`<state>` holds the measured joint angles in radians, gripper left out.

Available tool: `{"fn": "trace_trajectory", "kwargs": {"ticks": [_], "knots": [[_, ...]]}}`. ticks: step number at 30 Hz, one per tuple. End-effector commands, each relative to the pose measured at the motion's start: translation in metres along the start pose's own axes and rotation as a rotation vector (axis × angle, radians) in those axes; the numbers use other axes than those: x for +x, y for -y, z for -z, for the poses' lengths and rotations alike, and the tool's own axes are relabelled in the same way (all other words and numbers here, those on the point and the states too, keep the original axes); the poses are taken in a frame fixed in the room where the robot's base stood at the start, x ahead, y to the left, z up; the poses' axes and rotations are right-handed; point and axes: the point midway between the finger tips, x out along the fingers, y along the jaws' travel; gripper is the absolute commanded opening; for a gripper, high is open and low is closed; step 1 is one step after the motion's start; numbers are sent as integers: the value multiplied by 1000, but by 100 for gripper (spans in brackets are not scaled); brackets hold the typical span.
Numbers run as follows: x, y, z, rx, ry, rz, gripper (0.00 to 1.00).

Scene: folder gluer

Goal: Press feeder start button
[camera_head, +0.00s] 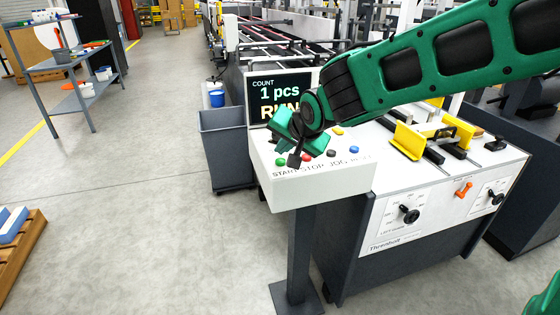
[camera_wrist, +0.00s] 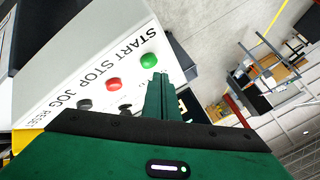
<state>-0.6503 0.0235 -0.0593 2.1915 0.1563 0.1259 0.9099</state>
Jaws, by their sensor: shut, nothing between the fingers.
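The control panel (camera_head: 318,191) is a white box on a grey post with labels START, STOP, JOG and another partly hidden. The green button (camera_head: 280,162) sits by START; it also shows in the wrist view (camera_wrist: 149,60). The red button (camera_wrist: 114,84) sits by STOP. My gripper (camera_head: 294,160) is shut and empty, with its fingertips low over the panel between the green and red buttons in the head view. In the wrist view the fingertips (camera_wrist: 158,78) are close beside the green button; I cannot tell whether they touch it.
A blue button (camera_head: 354,149) and a yellow button (camera_head: 338,131) are also on the panel.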

Motion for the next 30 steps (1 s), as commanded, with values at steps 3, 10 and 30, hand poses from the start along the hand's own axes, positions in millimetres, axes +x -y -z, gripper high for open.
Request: {"fn": "trace_trajectory", "kwargs": {"ticks": [3, 10, 30], "knots": [[-7, 5, 6, 1, -2, 2, 0], [-20, 15, 15, 0, -2, 2, 0], [-34, 24, 25, 0, -1, 0, 0]]}}
